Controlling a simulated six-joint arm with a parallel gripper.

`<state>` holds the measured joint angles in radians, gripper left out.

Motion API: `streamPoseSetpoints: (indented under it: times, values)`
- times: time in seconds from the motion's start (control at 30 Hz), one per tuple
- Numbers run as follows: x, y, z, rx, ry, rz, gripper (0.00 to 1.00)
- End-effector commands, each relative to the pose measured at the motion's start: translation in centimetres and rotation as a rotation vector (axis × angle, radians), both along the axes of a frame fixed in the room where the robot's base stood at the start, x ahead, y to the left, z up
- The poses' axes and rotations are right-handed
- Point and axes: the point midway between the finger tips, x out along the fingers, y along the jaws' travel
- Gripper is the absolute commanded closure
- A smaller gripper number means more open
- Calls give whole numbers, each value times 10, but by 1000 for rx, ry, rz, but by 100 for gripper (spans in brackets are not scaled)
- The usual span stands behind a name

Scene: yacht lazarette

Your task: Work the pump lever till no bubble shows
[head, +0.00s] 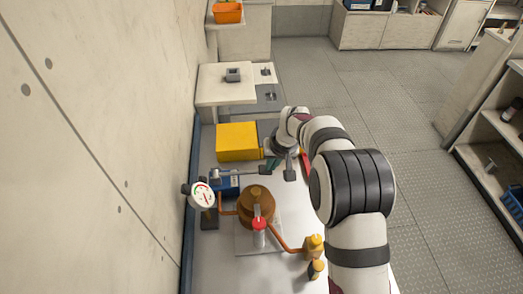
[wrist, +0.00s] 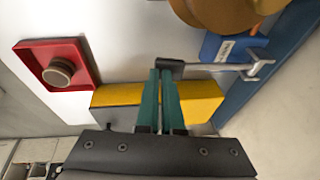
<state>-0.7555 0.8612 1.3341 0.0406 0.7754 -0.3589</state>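The pump lever (head: 250,171) is a grey bar with a black grip, reaching right from the blue pump body (head: 226,184). It also shows in the wrist view (wrist: 213,67), with its black grip (wrist: 172,68) at my fingertips. My gripper (head: 270,165) is at the grip end of the lever. Its teal fingers (wrist: 161,71) are close together with a narrow gap; I cannot tell whether they clasp the grip or only meet it. A small red-capped cylinder (head: 259,228) stands in front of the copper-brown vessel (head: 264,205). No bubble can be made out at this size.
A round gauge (head: 202,195) stands left of the vessel by the wall. A yellow block (head: 238,142) lies behind the lever. Copper pipe runs to brass fittings (head: 314,248) at front right. The wrist view shows a red square tray (wrist: 83,82) with a round knob.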

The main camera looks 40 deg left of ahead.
Motion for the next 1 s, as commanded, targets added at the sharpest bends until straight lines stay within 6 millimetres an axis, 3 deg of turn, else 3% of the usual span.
streamPoseSetpoints:
  times: [0.13,0.27,0.6,0.8,1.0]
  values:
    - [1,-4,10,-6,4,1,100]
    - [6,-7,42,1,-1,0,100]
    - [7,-40,112,1,-1,-1,100]
    - [7,-47,129,1,-1,0,100]
    - [7,-48,131,0,0,0,100]
